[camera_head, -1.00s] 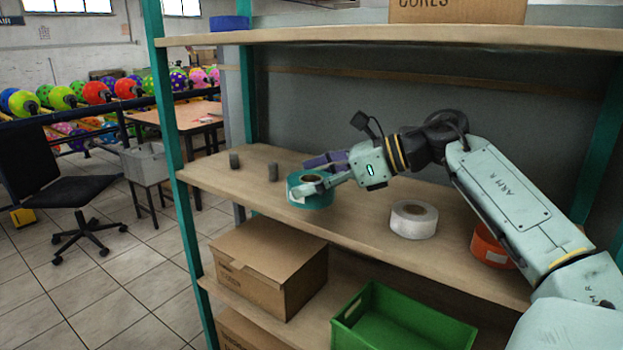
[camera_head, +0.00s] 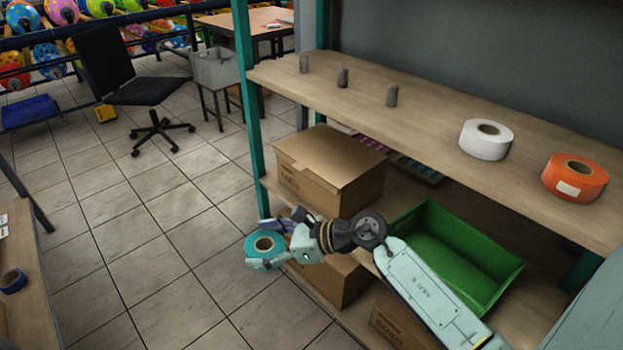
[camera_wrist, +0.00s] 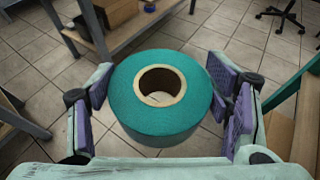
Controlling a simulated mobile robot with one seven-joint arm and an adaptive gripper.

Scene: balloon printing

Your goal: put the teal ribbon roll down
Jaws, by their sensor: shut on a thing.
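The teal ribbon roll (camera_head: 264,249) is held by my gripper (camera_head: 272,240) out in the open, left of the shelf and above the tiled floor. In the wrist view the teal ribbon roll (camera_wrist: 160,118) lies flat, its brown core facing up, between the purple pads of my gripper (camera_wrist: 160,100). The right pads press close to its side; contact on the left is harder to see.
The shelf board (camera_head: 430,115) carries a white roll (camera_head: 485,140), an orange roll (camera_head: 574,178) and small grey pegs. Below are a cardboard box (camera_head: 330,165) and a green crate (camera_head: 450,250). A table (camera_head: 35,290) at the left holds a blue roll (camera_head: 12,281).

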